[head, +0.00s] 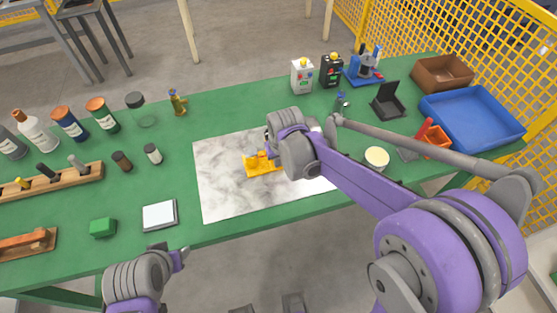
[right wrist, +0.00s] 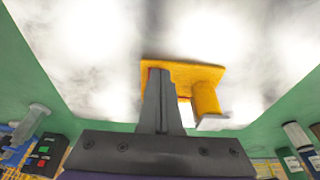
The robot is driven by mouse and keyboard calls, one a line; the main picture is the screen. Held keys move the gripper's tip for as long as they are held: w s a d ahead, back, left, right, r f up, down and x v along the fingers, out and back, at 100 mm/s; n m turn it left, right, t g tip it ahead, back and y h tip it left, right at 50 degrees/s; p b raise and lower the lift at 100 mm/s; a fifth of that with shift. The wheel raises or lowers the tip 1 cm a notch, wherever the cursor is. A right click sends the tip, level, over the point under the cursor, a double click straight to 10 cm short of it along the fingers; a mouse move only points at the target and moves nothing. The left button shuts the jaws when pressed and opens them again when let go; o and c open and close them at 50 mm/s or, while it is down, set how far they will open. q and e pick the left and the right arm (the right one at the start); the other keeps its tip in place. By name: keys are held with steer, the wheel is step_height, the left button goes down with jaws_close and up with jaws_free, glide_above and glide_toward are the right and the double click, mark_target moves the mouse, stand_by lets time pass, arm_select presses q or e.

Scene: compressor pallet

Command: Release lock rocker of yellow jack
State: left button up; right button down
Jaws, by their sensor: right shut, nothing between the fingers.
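The yellow jack (head: 262,164) sits on the white marbled mat (head: 222,180), partly hidden by my right gripper. In the right wrist view the jack shows as a yellow plate with an upright yellow cylinder (right wrist: 206,98) and a pale flat part near the cylinder's end. My right gripper (right wrist: 158,76) is shut and empty, its fingertips over the plate beside the cylinder. I cannot tell whether they touch the jack. I cannot pick out the lock rocker; the fingers may hide it. My left gripper (head: 181,258) is at the table's front edge, away from the jack; its jaws are unclear.
A white square pad (head: 160,215) and a green block (head: 103,228) lie left of the mat. Bottles and a wooden rack (head: 50,188) stand further left. A cream round cup (head: 377,158), a black stand (head: 388,101) and a blue tray (head: 470,118) are on the right.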

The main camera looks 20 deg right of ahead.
steer(key=shift+s+f+t+b, duration=0.2)
steer(key=shift+f+t+b, duration=0.3)
steer(key=shift+f, duration=0.1)
steer(key=shift+r, duration=0.25)
steer(key=shift+r, duration=0.1)
steer(key=shift+r+p, duration=0.65)
steer(key=shift+p, duration=0.05)
steer(key=shift+r, duration=0.1)
steer(key=shift+r+p, duration=0.3)
steer(key=shift+r, duration=0.05)
steer(key=s+p+v, duration=0.1)
steer(key=p+v, duration=0.1)
steer(key=v, duration=1.1)
steer(key=shift+s+f, duration=0.2)
steer(key=shift+f, duration=0.05)
